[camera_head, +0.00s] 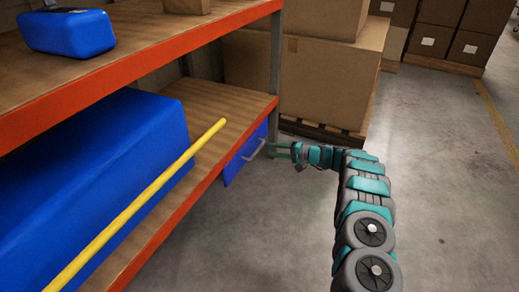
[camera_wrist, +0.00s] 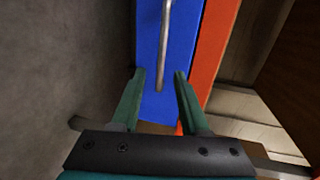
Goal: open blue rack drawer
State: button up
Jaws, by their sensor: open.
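The blue drawer (camera_head: 245,153) hangs under the lower shelf of the rack, near the rack's far end, and its front looks flush with the rack edge. A grey bar handle (camera_head: 254,149) is fixed on its front. In the wrist view the blue drawer front (camera_wrist: 183,60) stands ahead, with the handle (camera_wrist: 164,45) running lengthwise down it. My gripper (camera_head: 281,149) is just right of the handle in the head view. In the wrist view my gripper (camera_wrist: 160,73) is open, and the handle's end lies between its fingertips. I cannot tell whether they touch.
The orange-edged rack (camera_head: 150,68) holds a blue case (camera_head: 68,32) above, and a large blue box (camera_head: 95,165) and yellow pole (camera_head: 140,200) below. Cardboard boxes (camera_head: 318,80) on a pallet stand close behind my gripper. Floor to the right (camera_head: 450,170) is clear.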

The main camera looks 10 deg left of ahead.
aim_at(260, 147)
jog(key=x, duration=0.6)
jog(key=shift+w+a, duration=0.1)
jog(key=shift+a, duration=0.2)
jog(key=shift+c, duration=0.2)
grip_shut()
dwell(1.0)
